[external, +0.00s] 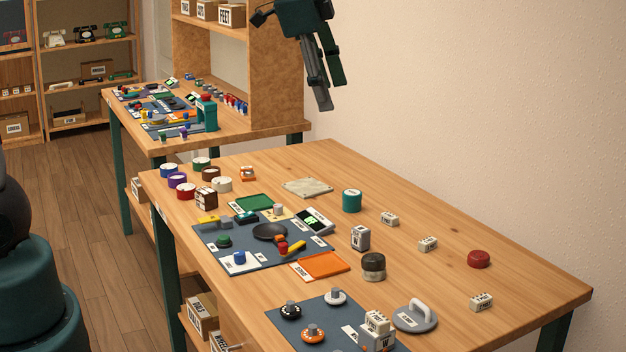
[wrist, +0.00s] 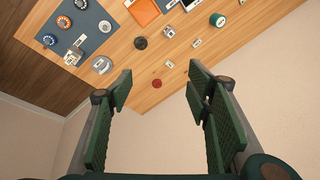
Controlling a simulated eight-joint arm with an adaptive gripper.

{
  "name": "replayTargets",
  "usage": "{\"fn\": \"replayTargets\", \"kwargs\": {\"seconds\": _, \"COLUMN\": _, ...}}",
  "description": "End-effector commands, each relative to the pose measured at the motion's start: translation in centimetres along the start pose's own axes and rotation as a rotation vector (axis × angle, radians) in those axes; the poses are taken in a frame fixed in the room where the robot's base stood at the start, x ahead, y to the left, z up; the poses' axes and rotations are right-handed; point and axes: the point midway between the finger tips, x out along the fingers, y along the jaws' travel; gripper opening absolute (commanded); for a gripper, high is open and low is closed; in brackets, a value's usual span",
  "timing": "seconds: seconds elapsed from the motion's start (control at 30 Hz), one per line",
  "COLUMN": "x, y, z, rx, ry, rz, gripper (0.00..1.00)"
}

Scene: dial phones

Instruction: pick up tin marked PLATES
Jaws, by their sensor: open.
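My gripper (external: 326,98) hangs high above the far side of the near table, close to the wall, fingers pointing down. In the wrist view my gripper (wrist: 158,90) is open with nothing between its fingers. I cannot read PLATES on any item. A small grey tin-like container with a pale label (external: 360,237) stands mid-table; it also shows in the wrist view (wrist: 168,32). Round containers nearby are a teal one (external: 352,201), a dark one with a pale band (external: 373,267) and a red one (external: 479,259). My gripper is well apart from all of them.
Small labelled blocks (external: 428,243) are scattered on the table's right part. A grey handled piece (external: 415,315) stands near the front. Blue mats (external: 215,250) hold several parts, and an orange tray (external: 320,265) lies beside them. A second table with a shelf (external: 277,80) stands behind.

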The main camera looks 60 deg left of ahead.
Motion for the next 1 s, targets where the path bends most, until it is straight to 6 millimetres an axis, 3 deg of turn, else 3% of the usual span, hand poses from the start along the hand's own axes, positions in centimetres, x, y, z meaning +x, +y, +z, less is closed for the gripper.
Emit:
{"fn": "replayTargets", "kwargs": {"seconds": 0.47, "x": 6.0, "y": -7.5, "z": -1.4, "rx": 0.202, "ry": -0.058, "rz": 0.054, "gripper": 0.49}}
{"fn": "replayTargets", "kwargs": {"seconds": 1.0, "x": 14.6, "y": -15.2, "z": -1.0, "rx": 0.431, "ry": -0.103, "rz": 0.137, "gripper": 0.49}}
